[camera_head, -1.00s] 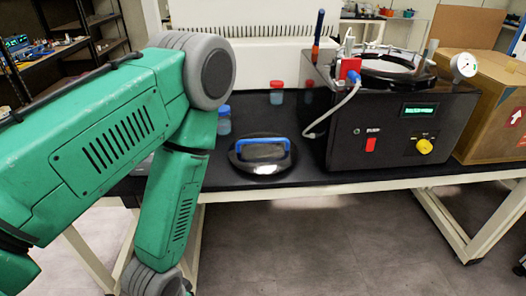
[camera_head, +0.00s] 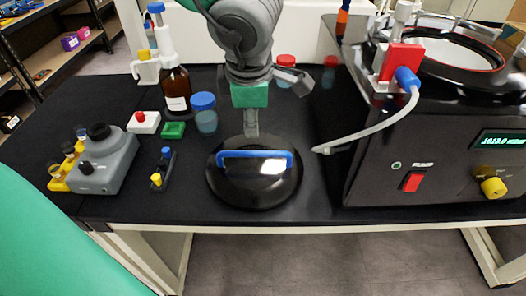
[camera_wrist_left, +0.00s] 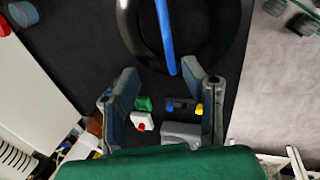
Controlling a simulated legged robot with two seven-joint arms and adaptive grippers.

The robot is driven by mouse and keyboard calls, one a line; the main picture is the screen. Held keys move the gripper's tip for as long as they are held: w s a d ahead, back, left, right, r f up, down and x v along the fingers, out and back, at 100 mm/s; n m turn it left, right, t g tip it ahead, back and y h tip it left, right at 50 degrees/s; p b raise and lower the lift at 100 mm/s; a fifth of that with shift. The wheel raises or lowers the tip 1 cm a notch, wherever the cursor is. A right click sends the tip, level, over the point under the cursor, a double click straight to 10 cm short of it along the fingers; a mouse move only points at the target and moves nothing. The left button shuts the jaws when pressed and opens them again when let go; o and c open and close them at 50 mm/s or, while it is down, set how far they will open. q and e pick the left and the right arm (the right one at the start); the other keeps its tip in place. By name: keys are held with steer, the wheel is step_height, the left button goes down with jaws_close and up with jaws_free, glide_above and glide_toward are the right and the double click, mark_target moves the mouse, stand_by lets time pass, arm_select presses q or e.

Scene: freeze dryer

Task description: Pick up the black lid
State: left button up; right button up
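The black lid (camera_head: 253,190) is a round, glossy disc with a blue bar handle (camera_head: 255,154). It lies flat on the black bench top, left of the freeze dryer. My left gripper (camera_head: 251,128) points down just behind the handle in the head view and seems apart from it. In the left wrist view, the two fingers of my left gripper (camera_wrist_left: 160,72) stand wide apart with nothing between them. The black lid (camera_wrist_left: 215,25) and blue handle (camera_wrist_left: 165,35) lie beyond the fingertips there, partly cut off by the top edge.
The black freeze dryer (camera_head: 430,155) stands to the right, its white hose (camera_head: 365,132) reaching toward the lid. Left are a grey device (camera_head: 105,160), a brown bottle (camera_head: 176,90) and a blue-capped jar (camera_head: 205,115). A red-capped jar (camera_head: 285,68) stands behind.

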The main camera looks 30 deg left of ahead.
mark_target(254, 152)
arm_select(q)
steer(key=b+x, duration=0.3)
steer(key=x, duration=0.5)
steer(key=shift+a+f, duration=0.15)
steer(key=shift+f, duration=0.15)
steer(key=b+x, duration=0.2)
steer(key=x, duration=0.3)
steer(key=shift+s+d+f+b, duration=0.15)
steer(key=shift+s+d+b, duration=0.1)
steer(key=shift+d+b, duration=0.2)
steer(key=shift+a, duration=0.1)
jaws_close()
